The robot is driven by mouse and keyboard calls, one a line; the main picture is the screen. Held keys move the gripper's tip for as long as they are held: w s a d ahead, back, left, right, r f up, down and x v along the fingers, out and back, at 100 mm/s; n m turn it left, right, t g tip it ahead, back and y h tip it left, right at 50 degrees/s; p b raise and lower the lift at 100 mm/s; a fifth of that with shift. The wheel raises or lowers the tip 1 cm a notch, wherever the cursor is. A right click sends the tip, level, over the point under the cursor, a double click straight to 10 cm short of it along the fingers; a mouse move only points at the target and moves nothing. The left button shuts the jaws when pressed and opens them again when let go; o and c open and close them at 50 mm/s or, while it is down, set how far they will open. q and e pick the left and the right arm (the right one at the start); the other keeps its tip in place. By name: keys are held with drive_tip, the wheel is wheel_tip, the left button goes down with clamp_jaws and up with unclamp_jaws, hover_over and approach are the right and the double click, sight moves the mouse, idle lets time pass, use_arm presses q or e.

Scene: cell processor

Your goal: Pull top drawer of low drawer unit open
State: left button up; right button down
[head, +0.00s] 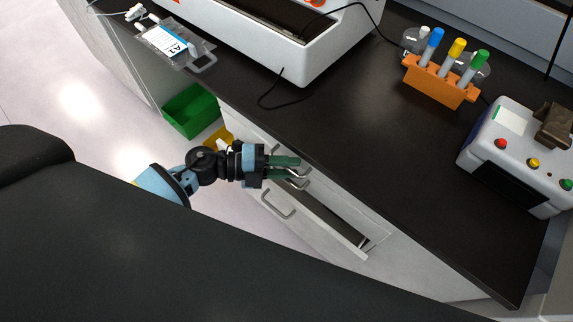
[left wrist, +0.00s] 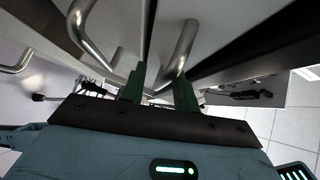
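The low drawer unit (head: 325,238) is pale, under the dark counter, with metal bar handles. One drawer front stands out, with a dark gap behind its upper edge; which drawer it is, I cannot tell for sure. My left gripper (head: 287,166) is at the upper handle (head: 298,183), near the counter edge. A second handle (head: 278,205) is lower on the front. In the left wrist view the green fingers (left wrist: 159,88) are apart, with a curved handle (left wrist: 180,50) reaching down between them, close to the right finger. Contact is unclear. My right gripper is out of view.
The counter edge (head: 340,180) runs just above the gripper. A green bin (head: 190,110) and a yellow bin (head: 218,138) stand left of the drawers. A tube rack (head: 440,82) and a device with coloured buttons (head: 515,155) are on the counter.

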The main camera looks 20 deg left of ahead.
use_arm(q)
clamp_jaws()
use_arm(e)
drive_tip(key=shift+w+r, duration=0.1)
use_arm(q)
drive_tip(key=shift+s, duration=0.1)
